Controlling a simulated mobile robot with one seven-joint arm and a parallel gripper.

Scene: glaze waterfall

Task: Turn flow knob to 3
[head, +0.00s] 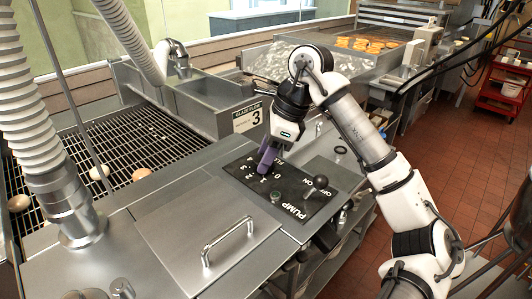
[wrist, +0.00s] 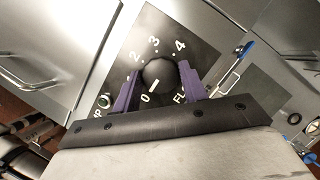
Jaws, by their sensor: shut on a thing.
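The flow knob (wrist: 160,74) is a round black dial on a black panel in the wrist view. Its white pointer line lies on the side facing the 0 mark. The marks 2, 3 and 4 show around its far side; the 1 is not visible there, near the left finger. My gripper (wrist: 158,86) has its purple fingers on both sides of the knob, shut on it. In the head view my gripper (head: 267,160) reaches down to the panel (head: 240,170) and hides the knob. A sign (head: 248,118) behind it reads glaze flow 3.
A pump lever with a black ball (head: 320,182) stands right of the knob, by the OFF and ON labels. A metal lid with a bar handle (head: 226,240) lies in front. A wire rack (head: 125,150) with several round pieces is at left.

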